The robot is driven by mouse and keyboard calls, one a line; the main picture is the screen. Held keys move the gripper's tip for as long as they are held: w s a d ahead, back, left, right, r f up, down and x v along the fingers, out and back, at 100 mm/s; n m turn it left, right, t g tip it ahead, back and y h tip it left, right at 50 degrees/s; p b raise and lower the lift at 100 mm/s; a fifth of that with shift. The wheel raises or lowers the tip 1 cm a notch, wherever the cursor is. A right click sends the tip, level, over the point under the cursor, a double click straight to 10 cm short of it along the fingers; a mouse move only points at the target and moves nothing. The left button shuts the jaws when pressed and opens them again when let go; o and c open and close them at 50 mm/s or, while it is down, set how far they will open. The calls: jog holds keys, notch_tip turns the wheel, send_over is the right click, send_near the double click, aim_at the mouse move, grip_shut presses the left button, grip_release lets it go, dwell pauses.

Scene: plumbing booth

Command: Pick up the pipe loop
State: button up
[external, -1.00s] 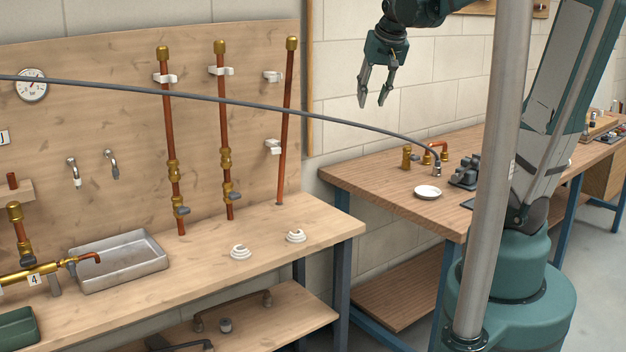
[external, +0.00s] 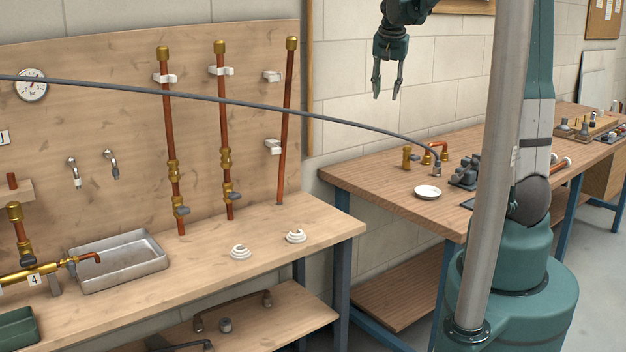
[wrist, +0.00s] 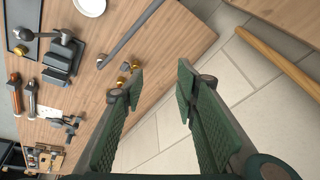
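No piece is plainly marked as the pipe loop. A bent copper pipe on brass fittings (external: 438,144) stands on the right bench. A dark bent pipe (external: 232,310) lies on the left bench's lower shelf. I cannot tell which one is meant. My gripper (external: 387,93) is open and empty, pointing down in front of the block wall, above the right bench's height in the picture. In the wrist view my gripper (wrist: 160,72) has its green padded fingers apart with nothing between them. Small brass fittings (wrist: 126,76) show beside the left fingertip, partly hidden.
A grey hose (external: 300,112) crosses above the left bench to the right bench (external: 365,178). A white dish (external: 428,193) and a dark clamp-like device (external: 466,172) stand there. A metal tray (external: 120,262) and two white coils (external: 240,252) sit on the left bench. A steel post (external: 490,170) stands in front.

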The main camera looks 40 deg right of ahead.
jog(key=w+d+f+m+g+p, duration=0.15)
jog(key=d+f, duration=0.25)
jog(key=d, duration=0.5)
jog(key=w+d+f+m, duration=0.3)
jog(key=d, duration=0.6)
jog(key=m+g+p, duration=0.2)
jog(key=m, duration=0.2)
send_over(437, 144)
jog(key=w, duration=0.1)
jog(key=shift+t, duration=0.25)
jog(key=f, duration=1.2)
jog(key=shift+a, duration=0.4)
jog(key=shift+s+d+f, duration=0.1)
jog(key=shift+d+f, duration=0.2)
jog(key=shift+d, duration=0.1)
jog(key=shift+f, duration=0.15)
jog(key=shift+d+f, duration=0.2)
jog(key=shift+f, duration=0.95)
jog(key=shift+f, duration=0.1)
jog(key=shift+d+f, duration=0.2)
jog(key=shift+f, duration=1.05)
jog(key=shift+d+f, duration=0.15)
jog(key=shift+f, duration=1.1)
